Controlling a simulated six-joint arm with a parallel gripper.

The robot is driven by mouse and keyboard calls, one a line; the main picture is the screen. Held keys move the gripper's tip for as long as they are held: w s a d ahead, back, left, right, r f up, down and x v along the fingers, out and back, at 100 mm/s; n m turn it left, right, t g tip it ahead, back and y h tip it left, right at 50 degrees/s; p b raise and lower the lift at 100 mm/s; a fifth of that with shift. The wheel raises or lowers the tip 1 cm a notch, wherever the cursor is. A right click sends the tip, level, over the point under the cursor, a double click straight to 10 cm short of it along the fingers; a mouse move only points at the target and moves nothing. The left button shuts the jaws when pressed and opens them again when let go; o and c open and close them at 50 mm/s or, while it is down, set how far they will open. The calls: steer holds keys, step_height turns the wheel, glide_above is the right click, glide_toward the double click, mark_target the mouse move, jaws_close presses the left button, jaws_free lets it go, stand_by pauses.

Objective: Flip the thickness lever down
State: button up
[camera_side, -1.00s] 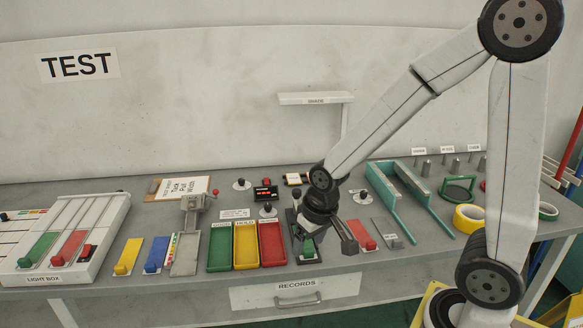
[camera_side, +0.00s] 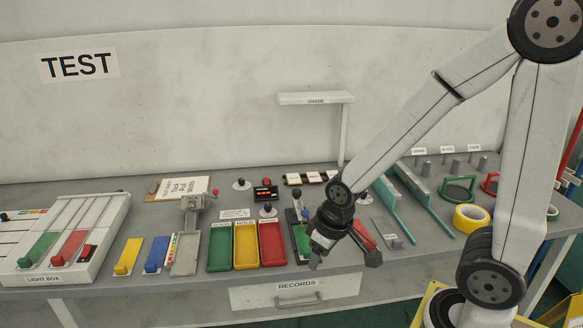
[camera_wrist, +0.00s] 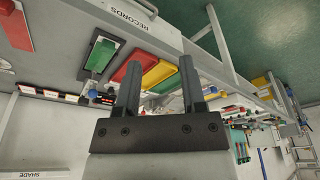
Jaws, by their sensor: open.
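No readable label marks the thickness lever, so I cannot tell for certain which part it is. A dark device (camera_side: 301,259) with a green piece (camera_side: 302,238) and a dark-knobbed upright (camera_side: 296,193) stands near the bench's middle; my gripper partly covers it in the side view. The green piece (camera_wrist: 101,54) on its dark plate also shows in the wrist view, left of the fingers. A grey gauge-like stand (camera_side: 194,203) with a red knob is further left.
Green, yellow and red trays (camera_side: 246,266) lie left of the dark device. Teal rails (camera_side: 405,205) and a yellow tape roll (camera_side: 470,218) are to the right. The records drawer (camera_side: 298,292) is below the bench edge.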

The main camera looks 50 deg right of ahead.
steer(key=shift+w+d+r, duration=0.1)
steer(key=shift+w+d, duration=0.05)
steer(key=shift+w, duration=0.15)
jaws_close()
steer(key=w+d+r+n+g, duration=0.1)
steer(key=w+d+r+n, duration=0.3)
steer(key=w+d, duration=0.3)
steer(key=w+d+r+n+g, duration=0.1)
steer(key=w+d+r+n, duration=0.4)
steer(key=w+d+r, duration=0.2)
steer(key=d, duration=0.2)
steer(key=shift+w+d+g, duration=0.2)
steer(key=shift+d+g, duration=0.1)
steer(key=shift+d, duration=0.05)
